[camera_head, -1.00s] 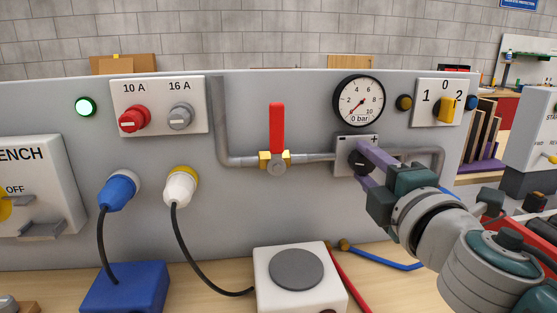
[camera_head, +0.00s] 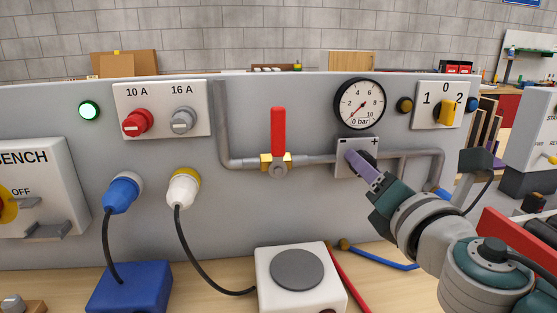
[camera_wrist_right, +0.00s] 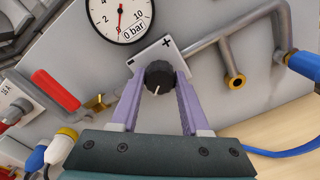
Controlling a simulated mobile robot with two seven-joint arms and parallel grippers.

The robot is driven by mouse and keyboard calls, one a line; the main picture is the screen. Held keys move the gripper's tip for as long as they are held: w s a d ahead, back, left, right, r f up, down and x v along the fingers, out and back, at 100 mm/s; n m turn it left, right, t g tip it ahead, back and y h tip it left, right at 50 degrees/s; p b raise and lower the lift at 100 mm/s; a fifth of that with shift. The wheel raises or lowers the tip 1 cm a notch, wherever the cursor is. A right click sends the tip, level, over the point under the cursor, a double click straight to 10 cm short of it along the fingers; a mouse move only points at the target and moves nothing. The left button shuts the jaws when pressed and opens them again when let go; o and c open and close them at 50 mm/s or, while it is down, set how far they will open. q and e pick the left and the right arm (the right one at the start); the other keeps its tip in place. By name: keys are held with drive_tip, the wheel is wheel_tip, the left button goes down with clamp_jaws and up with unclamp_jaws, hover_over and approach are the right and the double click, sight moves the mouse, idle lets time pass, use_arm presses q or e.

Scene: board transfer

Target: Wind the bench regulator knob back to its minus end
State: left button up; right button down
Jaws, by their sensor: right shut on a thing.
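The regulator knob (camera_wrist_right: 159,73) is black and round, with a white mark pointing down in the wrist view. It sits on a light plate (camera_wrist_right: 150,54) with a minus at the left and a plus at the right; the plate also shows in the head view (camera_head: 344,146). My right gripper (camera_wrist_right: 157,92) is shut on the knob, one lilac finger on each side. In the head view my right gripper (camera_head: 364,163) hides most of the knob. The round gauge (camera_head: 359,104) above reads "0 bar", its needle near 0. My left gripper is not in view.
A red-handled valve (camera_head: 278,132) is on the pipe left of the plate. Blue (camera_head: 121,193) and white-yellow (camera_head: 182,188) plugs hang below the socket panel. A selector switch (camera_head: 447,111) is at the right. A white box (camera_head: 262,270) stands on the bench below.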

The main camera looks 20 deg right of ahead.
drive_tip(key=shift+n, duration=0.7)
drive_tip(key=shift+c, duration=1.9)
unclamp_jaws()
drive_tip(key=shift+s, duration=0.1)
drive_tip(key=v, duration=0.9)
drive_tip(key=shift+s+b, duration=0.4)
